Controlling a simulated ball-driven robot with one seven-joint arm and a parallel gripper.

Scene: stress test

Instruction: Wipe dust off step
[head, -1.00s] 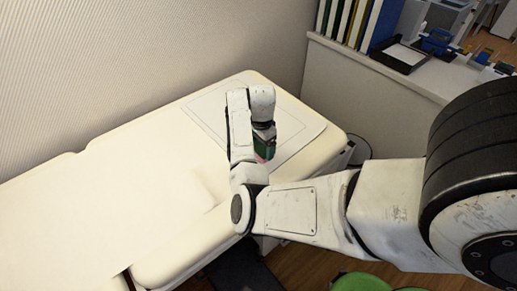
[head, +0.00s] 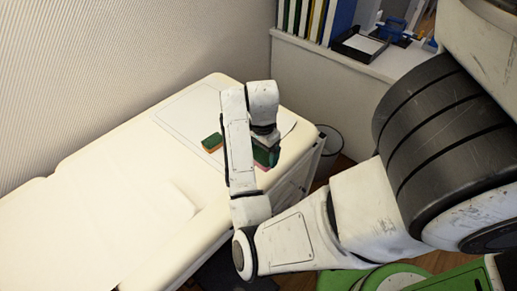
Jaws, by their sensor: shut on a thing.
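My gripper (head: 263,147) is over the right end of the cream padded bench, mostly hidden behind my own wrist. It is shut on a small dark green and pink-red block (head: 267,157), which looks like a sponge. The block is close to the sheet; I cannot tell whether it touches. A second green and orange sponge (head: 211,142) lies on the thin pale sheet (head: 180,118), to the left of my wrist. I cannot make out a step or dust clearly; a dark flat thing (head: 222,275) shows low beside the bench, partly hidden by my arm.
The cream bench (head: 60,225) runs along the wall at left. A white counter (head: 340,62) with binders (head: 318,18) and a black tray (head: 359,46) stands behind. A bin (head: 328,140) is beside the bench end.

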